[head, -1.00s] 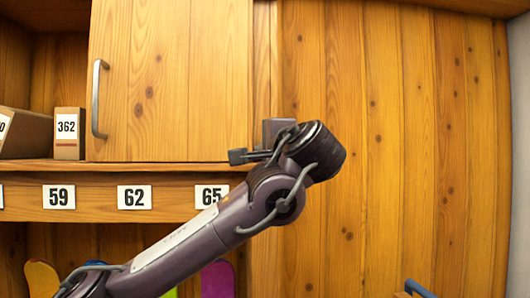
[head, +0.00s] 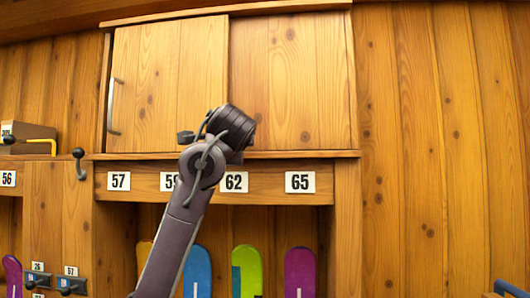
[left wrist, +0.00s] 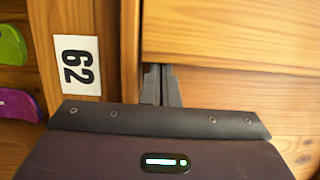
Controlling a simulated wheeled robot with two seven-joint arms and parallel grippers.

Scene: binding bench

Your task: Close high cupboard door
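The high cupboard's wooden sliding door (head: 165,85) has a grey bar handle (head: 114,105) near its left edge. That edge lies at or very near the cupboard's left side; whether a thin gap remains is hard to tell. A plain panel (head: 300,80) fills the right half, set behind the door. My left arm rises in front of the door's right edge, and its wrist hides the fingers in the head view. In the left wrist view my left gripper (left wrist: 162,85) has its fingers together, at the door's edge (left wrist: 220,45), seemingly touching it. My right gripper is out of view.
Below the cupboard runs a rail with number plates, among them 65 (head: 300,182). Several coloured boards, such as a green one (head: 247,270), stand underneath. A cardboard box (head: 28,132) and a dark hook (head: 79,163) are at left. The wall at right is clear.

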